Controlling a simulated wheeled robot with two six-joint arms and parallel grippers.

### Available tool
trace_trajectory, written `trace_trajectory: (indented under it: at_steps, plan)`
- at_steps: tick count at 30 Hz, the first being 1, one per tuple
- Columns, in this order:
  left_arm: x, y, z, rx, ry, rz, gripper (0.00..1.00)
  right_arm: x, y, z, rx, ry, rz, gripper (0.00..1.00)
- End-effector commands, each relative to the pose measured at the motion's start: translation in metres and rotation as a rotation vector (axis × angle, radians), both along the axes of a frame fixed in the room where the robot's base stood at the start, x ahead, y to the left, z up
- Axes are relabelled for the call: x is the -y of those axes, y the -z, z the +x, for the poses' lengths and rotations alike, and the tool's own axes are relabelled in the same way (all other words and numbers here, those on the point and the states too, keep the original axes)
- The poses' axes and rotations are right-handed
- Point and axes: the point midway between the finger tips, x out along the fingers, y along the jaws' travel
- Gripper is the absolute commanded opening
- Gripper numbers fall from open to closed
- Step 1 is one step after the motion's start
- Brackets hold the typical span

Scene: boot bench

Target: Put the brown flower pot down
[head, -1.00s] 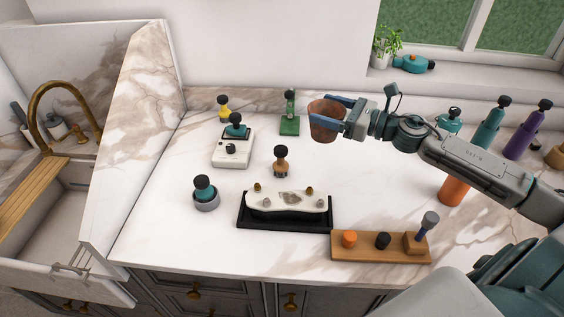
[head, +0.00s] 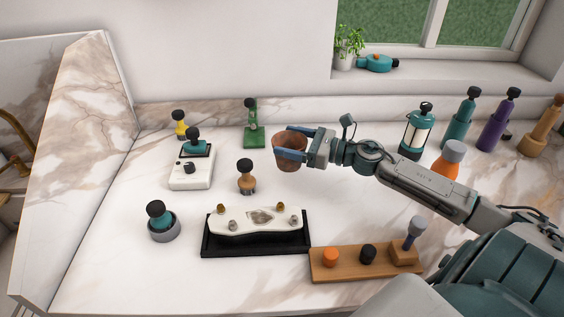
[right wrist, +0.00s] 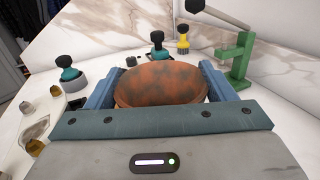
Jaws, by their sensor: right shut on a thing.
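The brown flower pot (head: 289,156) is a rusty, mottled round pot. It is upright between the blue fingers of my right gripper (head: 293,140), over the rear middle of the marble counter. My right gripper is shut on it, with one finger on each side. My left gripper is in neither view.
A green stand (head: 253,133) is left of the pot, and a wooden-handled tool (head: 246,174) stands front-left. A black tray (head: 257,244) and wooden board (head: 338,263) are nearer.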

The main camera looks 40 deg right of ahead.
Motion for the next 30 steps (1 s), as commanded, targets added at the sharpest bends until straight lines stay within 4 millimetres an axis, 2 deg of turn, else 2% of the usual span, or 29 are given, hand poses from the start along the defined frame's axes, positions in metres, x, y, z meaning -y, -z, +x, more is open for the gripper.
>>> trace_trajectory:
  at_steps: [15,26,27,30]
  plan:
    - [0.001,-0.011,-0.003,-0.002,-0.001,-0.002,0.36,0.0,0.053,0.0,-0.001,0.001,0.001,0.54]
    - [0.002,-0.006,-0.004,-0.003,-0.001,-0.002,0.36,0.0,0.059,0.0,0.001,0.0,-0.001,0.54]
    - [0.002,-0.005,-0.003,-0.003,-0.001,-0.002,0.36,0.0,0.059,0.0,0.0,0.0,-0.001,0.79]
    - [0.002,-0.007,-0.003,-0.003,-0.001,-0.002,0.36,0.0,0.058,0.0,0.0,0.0,-0.001,0.98]
